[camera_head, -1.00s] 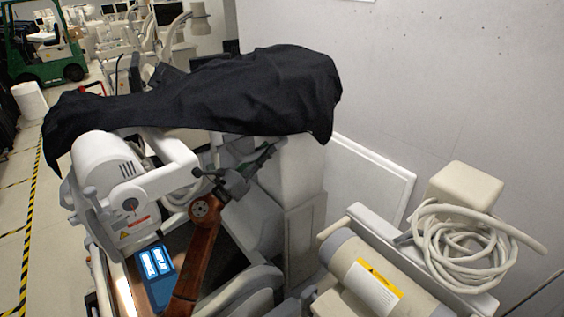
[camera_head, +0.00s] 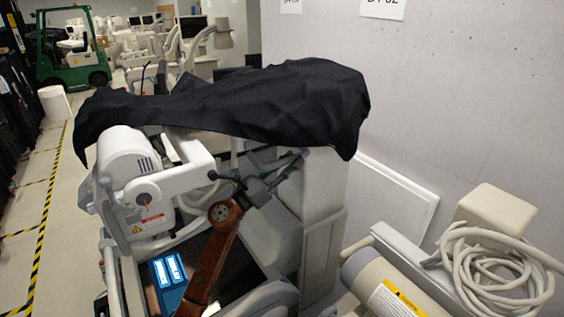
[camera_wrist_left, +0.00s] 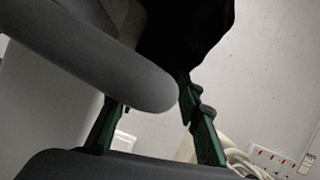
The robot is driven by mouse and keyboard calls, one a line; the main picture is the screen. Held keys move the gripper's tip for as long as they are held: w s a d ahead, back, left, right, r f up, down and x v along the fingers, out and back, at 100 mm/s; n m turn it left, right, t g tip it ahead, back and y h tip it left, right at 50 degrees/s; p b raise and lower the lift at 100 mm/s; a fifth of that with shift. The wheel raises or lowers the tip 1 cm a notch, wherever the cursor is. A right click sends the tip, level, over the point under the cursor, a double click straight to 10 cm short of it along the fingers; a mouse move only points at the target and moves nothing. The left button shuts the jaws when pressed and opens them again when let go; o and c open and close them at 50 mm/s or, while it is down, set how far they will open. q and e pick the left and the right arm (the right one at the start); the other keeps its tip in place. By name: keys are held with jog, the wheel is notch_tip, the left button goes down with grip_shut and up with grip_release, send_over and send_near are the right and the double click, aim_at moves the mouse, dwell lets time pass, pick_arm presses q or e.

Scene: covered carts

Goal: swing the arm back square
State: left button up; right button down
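A white wheeled machine (camera_head: 131,164) stands at the left, with a black cloth (camera_head: 270,98) draped over its long upper part. The cloth hides that part, so I cannot tell the covered arm's exact shape. My left gripper (camera_head: 284,172) has green fingers and is below the cloth, in front of a pale column (camera_head: 318,185). In the left wrist view, the fingers of my left gripper (camera_wrist_left: 155,130) are well apart. A grey rounded bar (camera_wrist_left: 120,65) crosses the view near them; I cannot tell if they touch it. The cloth (camera_wrist_left: 185,30) hangs above. My right gripper is not in view.
A second cart with a beige cylinder (camera_head: 372,285) and coiled pale hose (camera_head: 490,262) stands at the lower right. A grey wall (camera_head: 450,120) closes the right side. Open floor with yellow-black tape (camera_head: 45,215) lies left. A green forklift (camera_head: 75,58) is behind.

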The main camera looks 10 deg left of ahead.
pick_arm(q)
jog(key=shift+a, duration=0.25)
jog(key=shift+a+f, duration=0.1)
jog(key=shift+a, duration=0.8)
jog(key=shift+s+f, duration=0.35)
jog(key=shift+s, duration=0.05)
jog(key=v, duration=1.1)
jog(key=shift+r, duration=0.15)
jog(key=shift+a, duration=0.1)
